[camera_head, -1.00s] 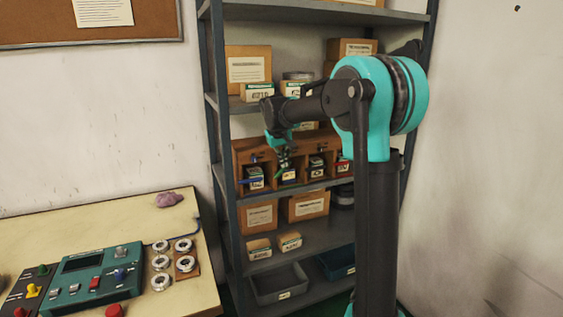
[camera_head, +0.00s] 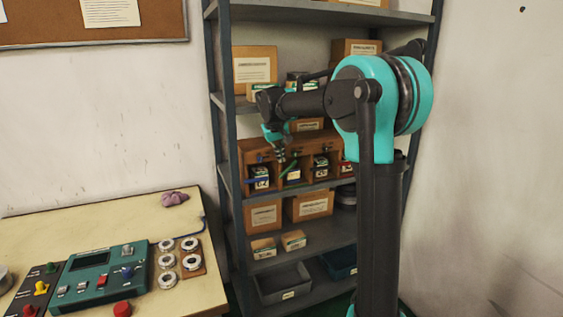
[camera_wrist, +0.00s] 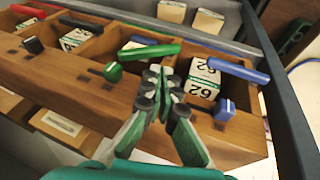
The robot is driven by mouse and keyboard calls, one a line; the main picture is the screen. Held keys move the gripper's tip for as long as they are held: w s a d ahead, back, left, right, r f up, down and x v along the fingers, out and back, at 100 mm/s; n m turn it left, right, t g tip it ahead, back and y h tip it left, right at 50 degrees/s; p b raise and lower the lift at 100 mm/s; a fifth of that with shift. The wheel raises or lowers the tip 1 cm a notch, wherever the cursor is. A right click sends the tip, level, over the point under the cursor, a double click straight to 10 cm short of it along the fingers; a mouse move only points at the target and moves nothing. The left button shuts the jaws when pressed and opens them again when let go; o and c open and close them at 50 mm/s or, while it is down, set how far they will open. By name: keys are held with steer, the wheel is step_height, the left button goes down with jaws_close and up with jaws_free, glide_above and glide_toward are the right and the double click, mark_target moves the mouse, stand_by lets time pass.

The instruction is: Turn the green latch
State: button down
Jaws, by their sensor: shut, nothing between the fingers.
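A wooden box with several open compartments (camera_wrist: 60,75) stands on the shelf. In the head view the green latch (camera_head: 289,168) shows just below and right of my gripper (camera_head: 281,155). In the wrist view my gripper (camera_wrist: 163,76) is shut and empty, its fingertips close beside the green bar's right half. I cannot tell whether they touch it. A small green knob (camera_wrist: 113,72) sits on the wood left of the fingers.
A blue bar (camera_wrist: 238,70) and a blue knob (camera_wrist: 225,110) lie close right of my fingers. A white box marked 62 (camera_wrist: 203,80) sits in a compartment there. The dark shelf post (camera_wrist: 285,100) stands at the right. A work table (camera_head: 120,220) is at the left.

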steer(key=v, duration=1)
glide_toward(290, 166)
step_height(290, 166, down, 3)
steer(key=w+a, duration=0.2)
steer(key=shift+w+d+f, duration=0.15)
steer(key=shift+d+f, duration=0.7)
steer(key=shift+f, duration=0.15)
steer(key=shift+w+d+f, duration=0.15)
steer(key=shift+d+f, duration=0.3)
steer(key=shift+f, duration=0.1)
steer(key=shift+w+d+f, duration=0.15)
steer(key=shift+d, duration=0.25)
steer(key=shift+a, duration=0.15)
